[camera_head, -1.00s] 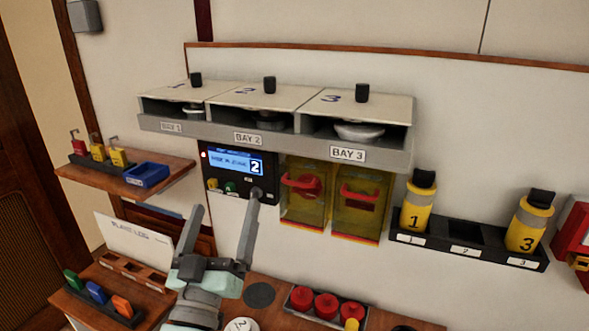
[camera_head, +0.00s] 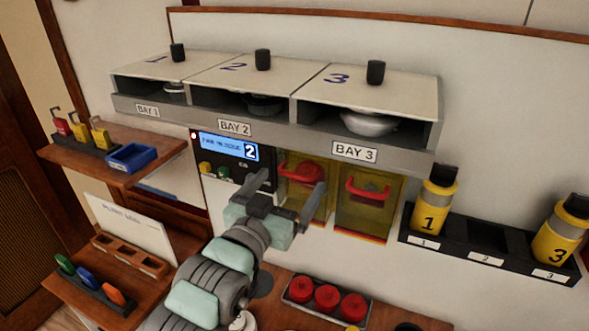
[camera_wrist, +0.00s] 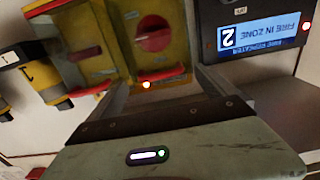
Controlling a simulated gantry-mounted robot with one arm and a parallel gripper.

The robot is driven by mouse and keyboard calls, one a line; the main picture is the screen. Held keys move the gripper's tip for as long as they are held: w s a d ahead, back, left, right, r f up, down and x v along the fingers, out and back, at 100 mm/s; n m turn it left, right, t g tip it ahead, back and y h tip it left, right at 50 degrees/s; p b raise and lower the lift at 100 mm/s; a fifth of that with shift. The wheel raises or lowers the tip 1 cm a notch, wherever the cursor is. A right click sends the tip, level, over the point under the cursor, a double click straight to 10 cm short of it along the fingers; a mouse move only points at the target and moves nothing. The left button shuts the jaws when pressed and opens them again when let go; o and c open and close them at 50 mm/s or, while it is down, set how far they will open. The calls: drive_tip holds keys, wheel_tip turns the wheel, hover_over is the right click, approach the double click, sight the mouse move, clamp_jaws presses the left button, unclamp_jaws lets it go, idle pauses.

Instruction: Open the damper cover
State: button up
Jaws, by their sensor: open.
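Two yellow see-through covers with red handles hang under the bay shelf. The left cover (camera_head: 325,208) has a round red knob behind it; the right cover (camera_head: 369,212) has a red switch behind it. I cannot read a label that tells which is the damper cover. My gripper (camera_head: 291,184) is open and empty in front of the left cover, partly hiding it. In the wrist view, upside down, the round knob (camera_wrist: 152,34) lies ahead, and that cover's red handle (camera_wrist: 160,75) shows between my fingers (camera_wrist: 162,84). Contact cannot be told. Both covers look shut.
A panel (camera_head: 229,146) reading "FIRE IN ZONE 2" is left of the covers. The bay shelf (camera_head: 280,134) juts out above. Yellow bottles 1 (camera_head: 433,207) and 3 (camera_head: 560,238) stand in a rack at right. Red knobs (camera_head: 326,298) sit on the bench below.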

sight(294, 176)
drive_tip(key=shift+p+x, duration=0.4)
drive_tip(key=shift+x, duration=1.45)
